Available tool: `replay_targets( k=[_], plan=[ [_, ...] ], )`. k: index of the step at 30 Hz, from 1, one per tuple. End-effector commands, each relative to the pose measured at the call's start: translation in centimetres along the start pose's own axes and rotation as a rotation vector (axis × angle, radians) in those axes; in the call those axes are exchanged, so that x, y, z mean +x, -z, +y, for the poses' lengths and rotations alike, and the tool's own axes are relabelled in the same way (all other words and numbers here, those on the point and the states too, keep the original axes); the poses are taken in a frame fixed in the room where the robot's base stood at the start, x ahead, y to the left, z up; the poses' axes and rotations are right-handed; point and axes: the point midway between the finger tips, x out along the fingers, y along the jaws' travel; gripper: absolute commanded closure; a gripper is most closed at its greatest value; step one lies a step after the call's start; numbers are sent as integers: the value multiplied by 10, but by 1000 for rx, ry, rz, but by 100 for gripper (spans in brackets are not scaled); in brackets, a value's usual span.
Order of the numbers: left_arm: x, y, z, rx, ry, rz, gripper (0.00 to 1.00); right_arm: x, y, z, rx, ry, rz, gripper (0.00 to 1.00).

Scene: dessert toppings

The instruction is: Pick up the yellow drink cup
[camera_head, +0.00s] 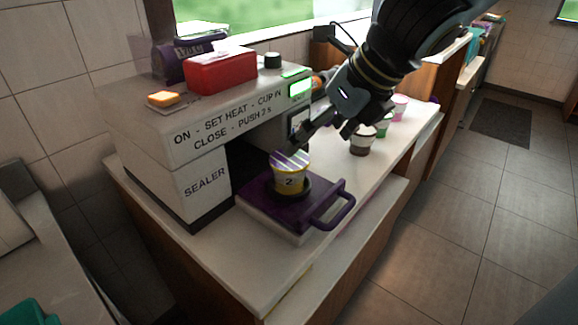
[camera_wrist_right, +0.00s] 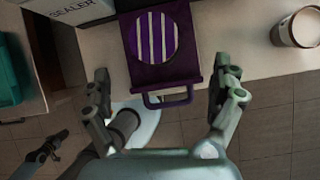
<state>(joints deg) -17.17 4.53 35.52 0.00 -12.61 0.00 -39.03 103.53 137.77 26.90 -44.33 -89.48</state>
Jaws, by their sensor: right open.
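The yellow cup (camera_head: 289,180), marked 2, stands upright in the round holder of the purple sealer tray (camera_head: 320,215). Its top is covered by a purple-and-white striped lid, which fills the round spot in the right wrist view (camera_wrist_right: 158,38). My right gripper (camera_head: 324,132) is open and empty, above and behind the cup in the head view. In the right wrist view its fingers (camera_wrist_right: 163,88) are spread wide, with the cup beyond them and between their lines. A dark jointed part at the lower left of the wrist view seems to be my left gripper (camera_wrist_right: 45,150); its jaws are unclear.
The white sealer (camera_head: 205,165) stands left of the cup, with a red box (camera_head: 220,70) on top. The tray's handle (camera_head: 335,205) sticks out in front. A dark brown cup (camera_head: 362,142) and other cups stand farther back along the counter. The counter's front corner is clear.

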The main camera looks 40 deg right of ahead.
Motion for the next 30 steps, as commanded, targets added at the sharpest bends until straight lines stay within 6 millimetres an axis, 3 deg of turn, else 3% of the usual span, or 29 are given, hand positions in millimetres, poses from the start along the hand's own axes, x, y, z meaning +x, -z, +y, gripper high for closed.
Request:
replay_targets(
  k=[6,15,23,30],
  plan=[
    [9,-2,1,0,0,-1,100,5,-4,5,-173,-7,25,6],
    [53,-10,4,1,0,-8,100,46,-1,4,-176,-6,27,6],
    [66,-12,5,1,0,-10,100,58,-3,6,-172,-8,26,6],
    [97,-20,7,1,0,-17,100,91,0,8,-175,-6,27,6]
  ],
)
